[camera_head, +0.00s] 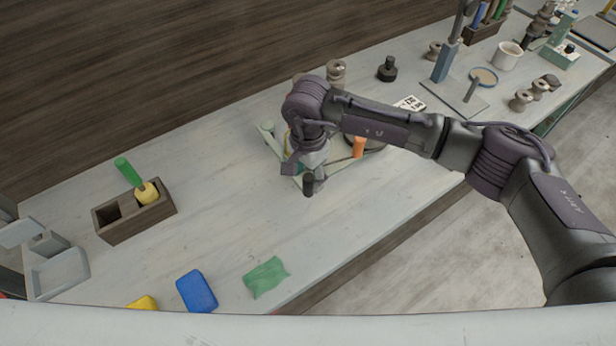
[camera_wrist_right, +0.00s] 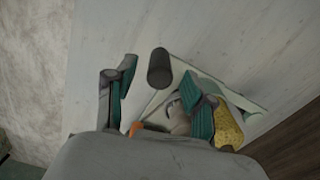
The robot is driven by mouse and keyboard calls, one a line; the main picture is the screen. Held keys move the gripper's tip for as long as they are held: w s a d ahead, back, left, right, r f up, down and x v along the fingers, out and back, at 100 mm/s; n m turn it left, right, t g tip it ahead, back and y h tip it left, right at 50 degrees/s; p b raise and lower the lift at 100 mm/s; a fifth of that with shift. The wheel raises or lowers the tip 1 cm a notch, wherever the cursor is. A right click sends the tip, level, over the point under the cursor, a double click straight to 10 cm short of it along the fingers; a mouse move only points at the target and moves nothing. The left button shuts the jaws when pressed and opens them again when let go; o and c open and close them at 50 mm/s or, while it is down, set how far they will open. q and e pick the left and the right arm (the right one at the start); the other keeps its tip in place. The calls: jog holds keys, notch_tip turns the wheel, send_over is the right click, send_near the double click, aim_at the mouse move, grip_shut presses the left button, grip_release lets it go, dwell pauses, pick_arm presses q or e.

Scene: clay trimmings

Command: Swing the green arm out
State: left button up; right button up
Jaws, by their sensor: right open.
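The pale green arm (camera_head: 270,140) shows in part behind my right gripper, with a rounded end at the left. Its pale edge (camera_wrist_right: 240,101) also shows in the wrist view. A dark upright cylinder (camera_head: 308,184), perhaps its handle, stands below the gripper and shows in the wrist view (camera_wrist_right: 160,68). My right gripper (camera_head: 305,171) is open and points down over this spot. In the wrist view its teal-padded fingers stand apart, with the dark cylinder just beyond the gap between them. I cannot tell if they touch it. My left gripper is not in view.
An orange peg (camera_head: 359,147) stands close right of the gripper, and a yellow sponge (camera_wrist_right: 228,126) lies beside one finger. A wooden block holder (camera_head: 135,220) with a green-handled tool stands left. A blue block (camera_head: 196,291) and green cloth (camera_head: 266,278) lie in front. Bare tabletop lies between.

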jog(key=shift+f+p, duration=0.4)
jog(key=shift+f, duration=1.4)
grip_shut()
